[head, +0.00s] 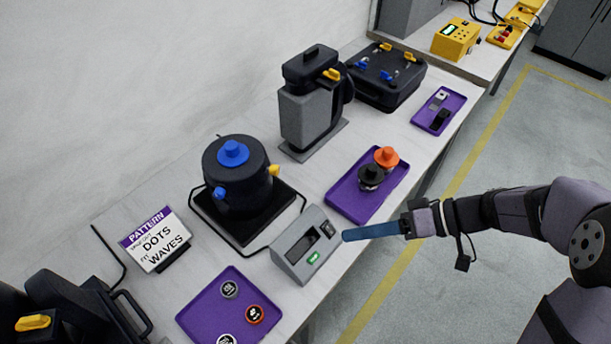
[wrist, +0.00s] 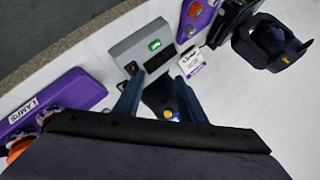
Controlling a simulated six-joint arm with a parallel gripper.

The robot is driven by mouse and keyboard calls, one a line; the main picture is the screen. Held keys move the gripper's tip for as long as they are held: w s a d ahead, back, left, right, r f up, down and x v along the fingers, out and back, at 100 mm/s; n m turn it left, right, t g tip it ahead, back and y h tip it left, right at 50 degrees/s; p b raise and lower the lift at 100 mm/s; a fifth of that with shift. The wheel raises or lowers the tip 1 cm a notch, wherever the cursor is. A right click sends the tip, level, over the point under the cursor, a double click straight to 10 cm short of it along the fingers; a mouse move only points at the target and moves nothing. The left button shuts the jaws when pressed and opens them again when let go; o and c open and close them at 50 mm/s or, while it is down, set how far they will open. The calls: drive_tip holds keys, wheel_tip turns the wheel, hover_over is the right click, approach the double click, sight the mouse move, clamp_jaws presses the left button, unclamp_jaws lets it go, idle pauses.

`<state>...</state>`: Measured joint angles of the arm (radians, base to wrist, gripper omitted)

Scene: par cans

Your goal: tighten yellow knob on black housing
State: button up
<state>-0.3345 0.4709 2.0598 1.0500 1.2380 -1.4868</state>
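A round black housing (head: 232,205) stands on a black base plate, with a large blue knob (head: 233,153) on top and a smaller blue knob on its side. A yellow knob (head: 274,170) sticks out from its right side.
A grey box with a green light (head: 298,248) lies between my gripper and the housing. A purple tray (head: 342,200) holds black and orange knobbed parts. Other dark units with yellow knobs stand behind (head: 308,115) and at lower left (head: 70,300). A pattern sign (head: 156,240) stands left.

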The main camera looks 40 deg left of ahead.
sight(278, 170)
drive_tip(key=shift+w+a+r+n+g+y, duration=0.1)
drive_tip(key=shift+a+r+n+g+y, duration=0.25)
drive_tip(key=shift+a+n+y, duration=1.85)
drive_tip(key=shift+w+a+r+n+g+y, duration=0.15)
drive_tip(key=shift+a+r, duration=0.4)
drive_tip(key=shift+a, duration=3.6)
drive_tip(key=shift+w+a+r+n+g+y, duration=0.15)
drive_tip(key=shift+a+r+n+y, duration=0.65)
drive_tip(key=shift+a, duration=2.35)
drive_tip(key=shift+s+a+f+n+y+p, duration=0.15)
drive_tip(key=shift+s+a+f+n+p, duration=0.1)
drive_tip(key=shift+a, duration=0.2)
drive_tip(key=shift+s+a+f+n+y+p, duration=0.15)
drive_tip(key=shift+a+f+n, duration=0.1)
drive_tip(key=shift+a, duration=0.15)
clamp_jaws()
